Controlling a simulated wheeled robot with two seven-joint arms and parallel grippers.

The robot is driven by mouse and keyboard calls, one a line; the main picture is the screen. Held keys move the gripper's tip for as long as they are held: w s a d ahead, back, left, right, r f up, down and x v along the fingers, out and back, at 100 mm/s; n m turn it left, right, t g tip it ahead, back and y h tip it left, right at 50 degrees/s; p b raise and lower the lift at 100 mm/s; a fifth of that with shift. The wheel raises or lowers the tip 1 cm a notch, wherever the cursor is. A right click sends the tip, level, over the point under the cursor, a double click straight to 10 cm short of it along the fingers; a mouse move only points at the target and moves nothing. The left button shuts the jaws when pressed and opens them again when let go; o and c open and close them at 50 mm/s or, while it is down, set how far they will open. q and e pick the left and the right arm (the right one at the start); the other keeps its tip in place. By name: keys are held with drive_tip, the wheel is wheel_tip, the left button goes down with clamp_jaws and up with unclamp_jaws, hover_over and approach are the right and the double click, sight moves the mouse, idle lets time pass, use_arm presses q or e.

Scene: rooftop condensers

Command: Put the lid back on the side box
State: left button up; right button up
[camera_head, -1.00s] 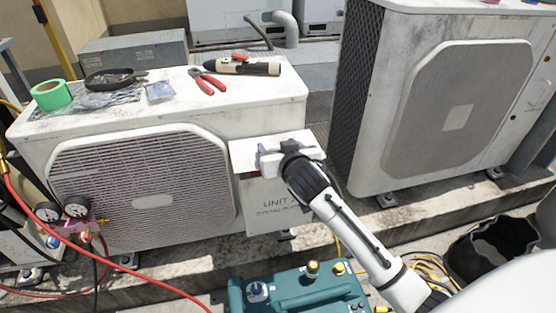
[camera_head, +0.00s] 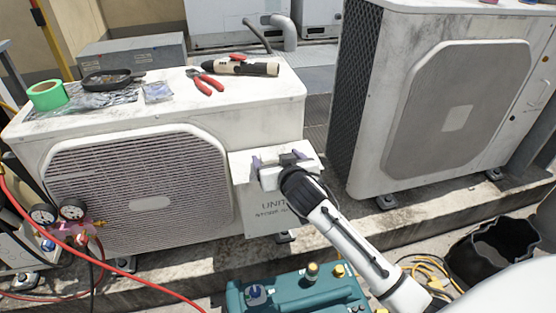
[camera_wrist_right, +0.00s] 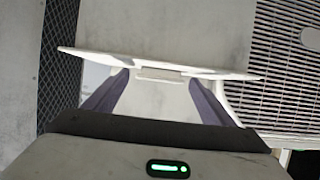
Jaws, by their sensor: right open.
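The side box (camera_head: 262,222) is a white box with printed lettering, at the right end of the left condenser in the head view. The pale lid (camera_head: 240,161) is at the top of the box; my gripper and wrist cover part of it, and I cannot tell if it sits fully flush. My right gripper (camera_head: 280,159) is open at the lid. In the right wrist view the lid (camera_wrist_right: 100,57) shows nearly edge-on as a thin, slightly tilted plate, with a small raised strip (camera_wrist_right: 165,73) between my two spread purple fingers. My left gripper is not visible.
The left condenser (camera_head: 270,108) carries green tape (camera_head: 47,95), red-handled pliers (camera_head: 206,82) and a torch-like tool (camera_head: 240,67). Another condenser (camera_head: 350,150) stands close on the right. A teal machine (camera_head: 300,290) sits below, a black bucket (camera_head: 490,250) at right, gauges and hoses at left.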

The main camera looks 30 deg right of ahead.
drive_tip(key=p+v, duration=0.3)
drive_tip(key=v, duration=0.9)
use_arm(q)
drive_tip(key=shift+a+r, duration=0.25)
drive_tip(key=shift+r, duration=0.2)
use_arm(e)
drive_tip(key=s+a+f+n+g+y, duration=0.2)
drive_tip(key=s+a+f, duration=0.4)
drive_tip(key=s+f, duration=0.3)
drive_tip(key=s+a+f+n+g+y, duration=0.2)
drive_tip(key=s+a+f, duration=0.4)
drive_tip(key=s+f, duration=0.3)
drive_tip(key=s+n+y, duration=0.1)
drive_tip(key=s+y, duration=0.1)
drive_tip(key=s, duration=0.1)
drive_tip(key=shift+a+f+y, duration=0.3)
use_arm(q)
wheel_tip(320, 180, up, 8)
drive_tip(key=p, duration=1.2)
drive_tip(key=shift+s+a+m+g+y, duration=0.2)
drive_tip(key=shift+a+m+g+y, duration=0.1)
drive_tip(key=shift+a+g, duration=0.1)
use_arm(e)
wheel_tip(320, 180, up, 8)
drive_tip(key=shift+d, duration=0.45)
drive_tip(key=shift+s, duration=0.1)
